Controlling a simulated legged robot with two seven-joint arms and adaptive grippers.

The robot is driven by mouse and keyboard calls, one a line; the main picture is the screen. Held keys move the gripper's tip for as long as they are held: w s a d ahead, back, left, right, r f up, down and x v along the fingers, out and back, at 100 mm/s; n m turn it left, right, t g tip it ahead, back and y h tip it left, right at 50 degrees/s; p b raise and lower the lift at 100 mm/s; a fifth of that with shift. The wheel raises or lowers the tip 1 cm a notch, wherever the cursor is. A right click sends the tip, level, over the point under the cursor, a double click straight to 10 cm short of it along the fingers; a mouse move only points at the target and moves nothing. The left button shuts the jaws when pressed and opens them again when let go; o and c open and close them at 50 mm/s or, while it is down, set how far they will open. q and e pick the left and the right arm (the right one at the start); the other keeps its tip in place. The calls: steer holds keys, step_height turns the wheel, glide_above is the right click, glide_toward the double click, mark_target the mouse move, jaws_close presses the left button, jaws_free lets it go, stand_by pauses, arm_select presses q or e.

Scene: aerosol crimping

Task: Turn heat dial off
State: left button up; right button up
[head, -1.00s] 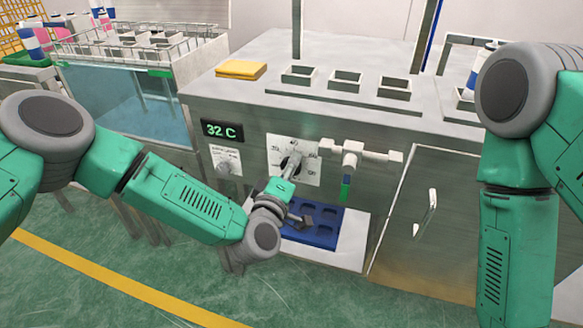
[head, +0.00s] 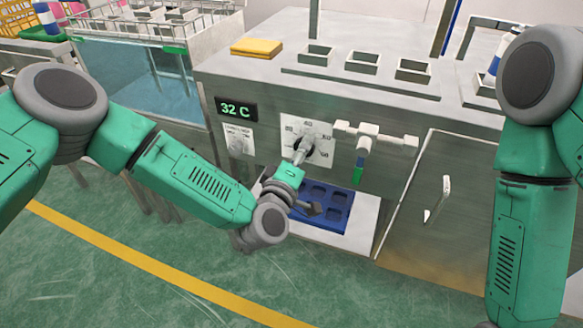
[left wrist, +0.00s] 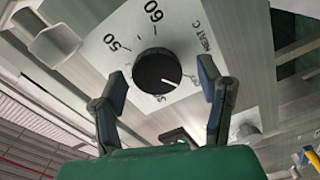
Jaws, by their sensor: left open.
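The heat dial is a round black knob on a white plate (head: 318,128) on the front of the metal machine. In the left wrist view the dial (left wrist: 157,72) faces me, its white pointer line aimed to the lower right. The marks 50 and 60 show to its upper left; a mark near the pointer is too small to read. My left gripper (left wrist: 162,74) is open, with one finger on each side of the dial and gaps visible. In the head view the left gripper (head: 301,152) partly hides the dial. My right gripper is out of view.
A blue tray (head: 337,201) sits below on a white shelf.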

arm_select(q)
steer(key=v, duration=1)
steer(key=shift+s+a, duration=0.2)
steer(key=shift+s, duration=0.1)
steer(key=shift+f, duration=0.1)
steer(key=s+a+f+m+g+p, duration=0.2)
steer(key=s+a+f+m+g, duration=0.25)
steer(key=s+f, duration=0.2)
steer(key=s+a+f+m+g+p, duration=0.2)
steer(key=s+a+f+m+g, duration=0.15)
steer(key=s+f+g, duration=0.35)
steer(key=s+a+r+m+g+y+p, duration=0.1)
steer(key=s+a+g+y, duration=0.4)
steer(key=s+a, duration=0.9)
steer(key=shift+a+m+y+p, duration=0.3)
steer(key=shift+a+m+p, duration=0.55)
steer(key=shift+a, duration=0.25)
